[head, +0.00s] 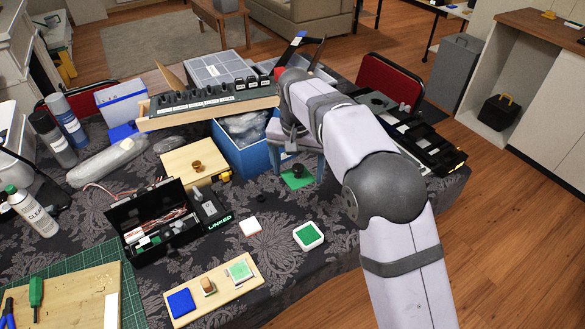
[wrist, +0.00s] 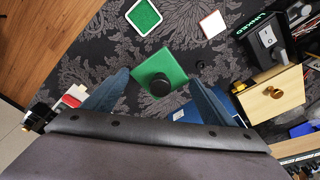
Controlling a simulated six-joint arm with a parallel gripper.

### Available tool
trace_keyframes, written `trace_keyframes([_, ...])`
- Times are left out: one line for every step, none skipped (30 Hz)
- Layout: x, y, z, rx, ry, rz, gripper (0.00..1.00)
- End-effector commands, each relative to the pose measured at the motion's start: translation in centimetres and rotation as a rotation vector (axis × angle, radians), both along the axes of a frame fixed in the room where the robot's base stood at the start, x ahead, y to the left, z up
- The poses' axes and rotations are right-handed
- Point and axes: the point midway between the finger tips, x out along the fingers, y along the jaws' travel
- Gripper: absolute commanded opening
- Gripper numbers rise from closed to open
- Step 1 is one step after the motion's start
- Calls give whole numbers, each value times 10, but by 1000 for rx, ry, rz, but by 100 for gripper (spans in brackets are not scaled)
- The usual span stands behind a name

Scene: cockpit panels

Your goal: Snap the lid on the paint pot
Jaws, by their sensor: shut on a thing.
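The lid is a green square plate with a black round knob (head: 297,182), low over the dark patterned tabletop; it also shows in the wrist view (wrist: 160,62). My gripper (head: 298,170) is above it, pointing down. In the wrist view its blue fingers (wrist: 159,77) stand at opposite sides of the plate and are shut on it, with the knob between them. I cannot tell whether the lid touches the cloth. The paint pot (head: 308,236) is a low white square with a green inside, uncovered, nearer the table's front edge. In the wrist view the pot (wrist: 144,16) is at the top.
A white tile with a reddish edge (head: 250,227) lies left of the pot. A blue bin (head: 239,158) stands close behind the lid. A black toolbox (head: 150,222) and a wooden board with coloured pieces (head: 212,290) are farther left. Cloth between lid and pot is clear.

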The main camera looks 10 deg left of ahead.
Motion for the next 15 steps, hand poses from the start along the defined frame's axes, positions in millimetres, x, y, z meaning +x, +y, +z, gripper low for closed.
trace_keyframes([-5, -5, 0, 0, 0, -2, 28])
trace_keyframes([-8, -7, -1, 0, -1, -2, 28])
trace_keyframes([-13, -11, -2, -1, 0, -3, 28])
trace_keyframes([-17, -14, -3, 0, 0, -3, 28])
trace_keyframes([-21, -17, -5, -1, 1, -3, 28])
trace_keyframes([-27, -21, -8, -1, 1, -1, 28])
trace_keyframes([-31, -25, -10, -1, 1, -1, 28])
trace_keyframes([-36, -27, -14, -1, 2, 1, 28])
trace_keyframes([-42, -31, -18, 0, 1, 3, 28])
trace_keyframes([-46, -34, -21, -1, 1, 5, 28])
trace_keyframes([-50, -37, -24, -1, 1, 7, 28])
trace_keyframes([-56, -40, -30, -1, 2, 10, 28])
trace_keyframes([-59, -42, -34, 0, 1, 12, 28])
trace_keyframes([-63, -44, -39, -2, 2, 14, 28])
trace_keyframes([-68, -47, -45, -2, 2, 17, 28])
